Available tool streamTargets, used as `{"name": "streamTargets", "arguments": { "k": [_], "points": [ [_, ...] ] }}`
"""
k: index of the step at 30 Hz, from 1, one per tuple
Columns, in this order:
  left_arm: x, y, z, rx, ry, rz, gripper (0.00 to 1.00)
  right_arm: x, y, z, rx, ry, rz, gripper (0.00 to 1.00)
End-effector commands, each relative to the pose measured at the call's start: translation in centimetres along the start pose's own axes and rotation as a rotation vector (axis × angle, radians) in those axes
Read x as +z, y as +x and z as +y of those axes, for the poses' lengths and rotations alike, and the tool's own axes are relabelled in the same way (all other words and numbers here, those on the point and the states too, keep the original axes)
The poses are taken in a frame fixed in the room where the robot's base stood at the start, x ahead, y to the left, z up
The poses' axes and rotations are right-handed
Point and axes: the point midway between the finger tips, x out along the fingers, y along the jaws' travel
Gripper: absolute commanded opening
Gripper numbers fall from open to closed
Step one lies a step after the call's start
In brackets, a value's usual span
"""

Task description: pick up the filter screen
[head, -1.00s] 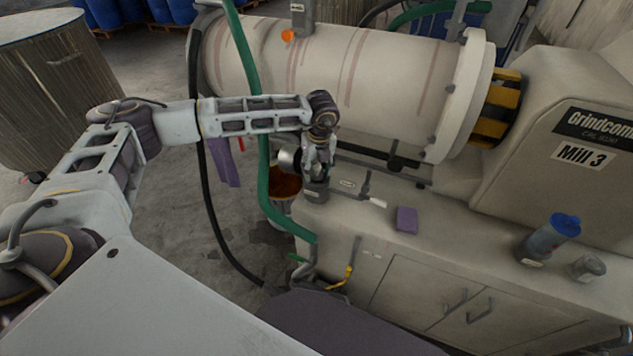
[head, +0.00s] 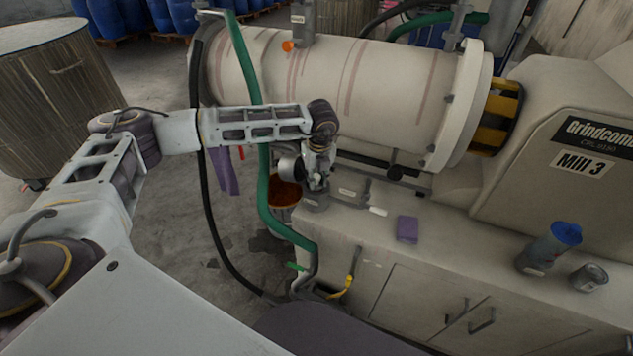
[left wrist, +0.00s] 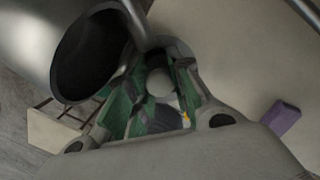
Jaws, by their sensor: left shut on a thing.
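My left gripper (head: 318,182) points down over a small grey labelled fitting (head: 314,202) at the left end of the bench, below the mill drum. In the left wrist view its green-padded fingers (left wrist: 158,100) are shut on a grey rounded piece (left wrist: 160,82), which looks like the filter screen. Most of that piece is hidden by the fingers. I cannot tell whether it is clear of the fitting. A metal cylinder with a dark open mouth (left wrist: 92,55) is close beside the fingers. My right gripper is out of view.
The large mill drum (head: 340,85) is just behind my left gripper. A green hose (head: 264,190) hangs to its left, near an orange-brown bucket (head: 284,192). A purple sponge (head: 408,229), a blue-capped bottle (head: 548,250) and a small jar (head: 588,277) stand on the bench.

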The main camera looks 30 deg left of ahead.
Motion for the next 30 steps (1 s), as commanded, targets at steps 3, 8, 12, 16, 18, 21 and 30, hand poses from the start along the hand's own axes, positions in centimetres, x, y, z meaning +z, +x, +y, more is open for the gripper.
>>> {"name": "streamTargets", "arguments": {
  "k": [3,8,12,16,18,21,30],
  "points": [
    [0.1,-0.7,-0.1,-0.002,0.0,-0.001,0.0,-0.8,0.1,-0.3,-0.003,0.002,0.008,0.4],
    [0.4,-2.2,-0.1,-0.004,0.0,-0.001,0.0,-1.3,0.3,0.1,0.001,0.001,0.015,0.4],
    [0.7,-4.2,-0.1,-0.004,-0.001,-0.002,0.0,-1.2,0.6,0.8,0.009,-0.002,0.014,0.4],
    [1.0,-6.2,-0.1,-0.005,0.0,-0.002,0.0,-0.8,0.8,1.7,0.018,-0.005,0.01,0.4],
    [1.1,-7.2,-0.1,-0.004,0.0,-0.001,0.0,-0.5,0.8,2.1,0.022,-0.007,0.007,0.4],
    [1.3,-8.3,-0.1,-0.003,0.0,-0.002,0.0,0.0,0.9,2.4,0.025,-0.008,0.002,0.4],
    [1.5,-9.9,-0.1,-0.002,0.001,-0.001,0.0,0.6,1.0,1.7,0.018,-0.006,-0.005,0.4]
  ]
}}
